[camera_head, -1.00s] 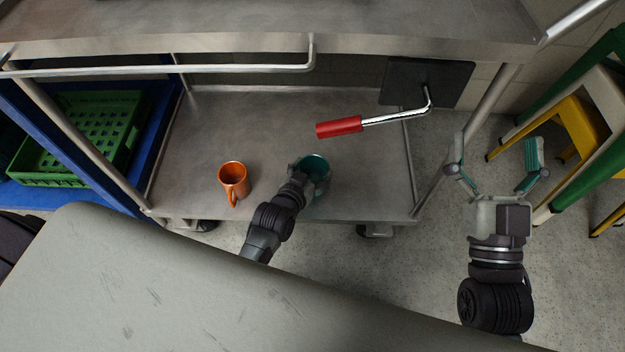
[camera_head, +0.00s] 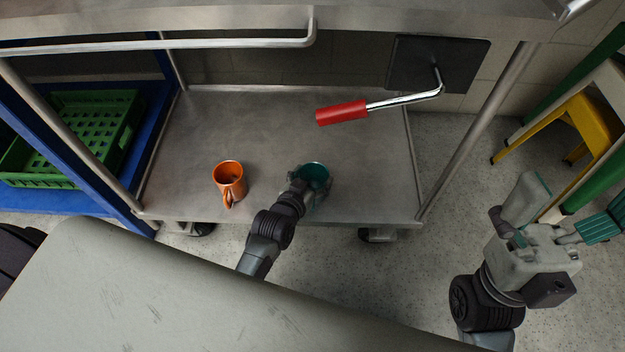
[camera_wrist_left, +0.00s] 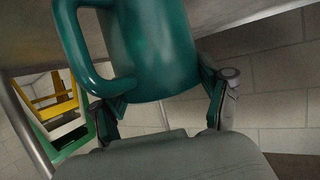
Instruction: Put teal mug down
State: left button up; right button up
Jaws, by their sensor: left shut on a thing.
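The teal mug (camera_head: 316,171) is over the front right part of the lower steel shelf (camera_head: 270,125), its opening facing up in the head view. My left gripper (camera_head: 301,187) is shut on it from the front. In the left wrist view the mug (camera_wrist_left: 155,45) fills the top middle, with its handle at left and the finger pads of my left gripper (camera_wrist_left: 162,100) on either side. I cannot tell whether its base touches the shelf. My right gripper (camera_head: 575,205) is empty, fingers spread, over the floor at right.
An orange mug (camera_head: 229,181) stands on the shelf left of the teal mug. A red-handled crank (camera_head: 342,113) on a dark panel (camera_head: 432,62) juts over the shelf's right part. A green crate (camera_head: 70,135) is at left, a yellow stool (camera_head: 575,130) at right. The shelf's back middle is clear.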

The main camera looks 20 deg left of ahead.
pick_arm(q)
jog(key=o, duration=1.4)
jog(key=shift+f, duration=0.1)
